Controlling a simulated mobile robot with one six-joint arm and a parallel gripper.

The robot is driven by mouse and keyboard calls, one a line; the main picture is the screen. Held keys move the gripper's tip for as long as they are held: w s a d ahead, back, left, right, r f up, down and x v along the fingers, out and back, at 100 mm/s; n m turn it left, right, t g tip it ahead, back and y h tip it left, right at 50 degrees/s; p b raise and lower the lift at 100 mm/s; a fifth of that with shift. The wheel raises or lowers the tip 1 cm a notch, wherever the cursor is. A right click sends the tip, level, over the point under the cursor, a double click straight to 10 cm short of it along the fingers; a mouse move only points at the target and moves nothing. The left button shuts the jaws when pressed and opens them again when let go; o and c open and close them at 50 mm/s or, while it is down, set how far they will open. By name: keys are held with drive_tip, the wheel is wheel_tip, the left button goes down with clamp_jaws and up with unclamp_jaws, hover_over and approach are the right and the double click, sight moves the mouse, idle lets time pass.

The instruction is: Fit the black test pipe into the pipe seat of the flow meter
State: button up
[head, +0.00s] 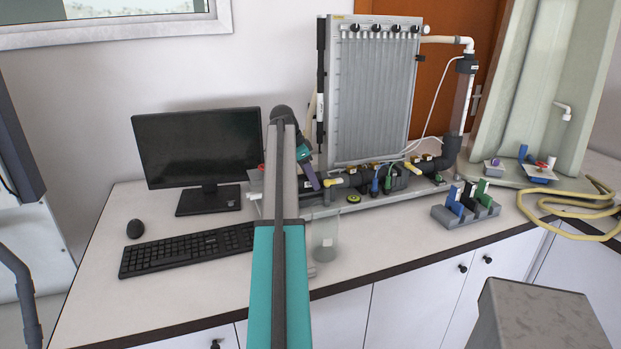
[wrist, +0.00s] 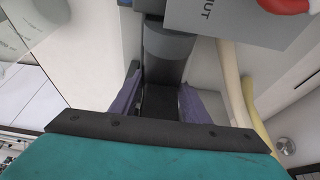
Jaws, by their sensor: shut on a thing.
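My gripper (head: 311,178), with purple fingers, is at the left end of the flow meter bench (head: 390,196), beside its lower pipework. In the wrist view my gripper (wrist: 165,103) is shut on the black test pipe (wrist: 162,99), which lies between the two fingers. A dark grey cylinder (wrist: 168,45) runs on from it, away from the fingers; I cannot tell whether it is part of the pipe or of the meter. In the head view my arm and fingers hide most of the pipe. The pipe seat is not clearly visible, so I cannot tell whether the pipe touches it.
A grey plate with lettering (wrist: 235,18) and a red part (wrist: 285,4) are close by. A clear beaker (head: 324,237) stands in front. The monitor (head: 200,145) and keyboard (head: 187,249) are left. A grey rack with coloured clips (head: 466,211) and a yellow hose (head: 575,205) are right.

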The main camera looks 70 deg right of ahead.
drive_tip(key=shift+f+b, duration=0.3)
drive_tip(key=shift+f, duration=0.85)
drive_tip(key=o, duration=1.4)
drive_tip(key=b+v, duration=0.2)
drive_tip(key=v, duration=1.1)
drive_tip(key=shift+w+a+r, duration=0.1)
drive_tip(key=shift+w+r, duration=0.05)
drive_tip(key=shift+r, duration=0.2)
